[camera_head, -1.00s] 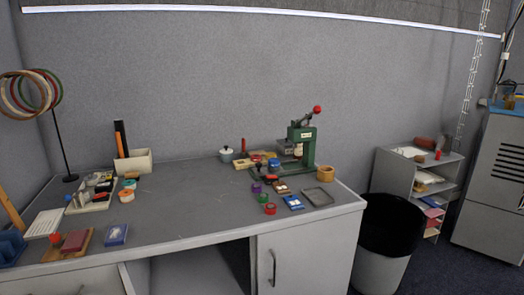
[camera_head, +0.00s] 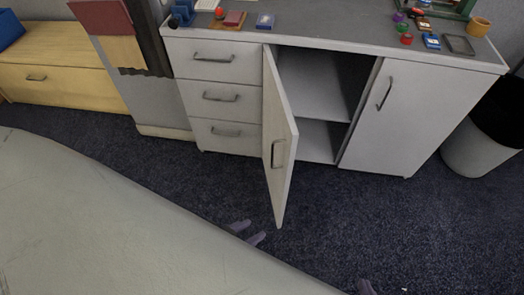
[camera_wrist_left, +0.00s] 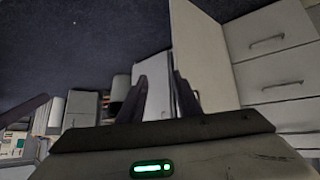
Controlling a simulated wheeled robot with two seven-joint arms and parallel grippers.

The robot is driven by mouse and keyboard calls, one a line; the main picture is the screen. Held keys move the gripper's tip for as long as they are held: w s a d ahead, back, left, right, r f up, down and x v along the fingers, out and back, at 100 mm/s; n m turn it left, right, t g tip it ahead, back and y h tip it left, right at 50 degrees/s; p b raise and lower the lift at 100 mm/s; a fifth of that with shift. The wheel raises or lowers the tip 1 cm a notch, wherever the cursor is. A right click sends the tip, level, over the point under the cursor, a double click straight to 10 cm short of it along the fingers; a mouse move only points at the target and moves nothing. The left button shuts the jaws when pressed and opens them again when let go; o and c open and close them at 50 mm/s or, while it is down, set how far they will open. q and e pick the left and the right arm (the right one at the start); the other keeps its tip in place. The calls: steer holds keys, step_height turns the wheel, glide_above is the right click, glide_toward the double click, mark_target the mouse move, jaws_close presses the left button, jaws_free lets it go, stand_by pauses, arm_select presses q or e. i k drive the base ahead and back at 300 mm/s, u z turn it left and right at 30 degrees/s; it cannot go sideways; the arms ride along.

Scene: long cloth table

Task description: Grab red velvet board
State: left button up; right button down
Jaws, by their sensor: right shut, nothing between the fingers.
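A small dark red pad (camera_head: 235,18) lies on a brown wooden board on the grey cabinet top, at the top of the head view. A larger dark red sheet (camera_head: 102,15) hangs above a tan piece at the upper left. I cannot tell by texture which one is velvet. My left gripper (camera_head: 248,232) is low in front of the cabinet, well away from both, open and empty; its fingers also show in the left wrist view (camera_wrist_left: 160,80). My right gripper (camera_head: 366,287) is shut at the bottom edge, mostly cut off.
A cabinet door (camera_head: 280,140) stands open toward me, close to my left gripper. Drawers (camera_head: 220,97) are left of it. A large pale surface (camera_head: 100,220) fills the lower left. A dark bin (camera_head: 490,130) stands at the right. Dark carpet (camera_head: 390,215) is clear between.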

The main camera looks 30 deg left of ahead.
mark_target(233, 19)
steer(key=u, duration=1.4)
steer(key=i, duration=0.35)
steer(key=z, duration=0.8)
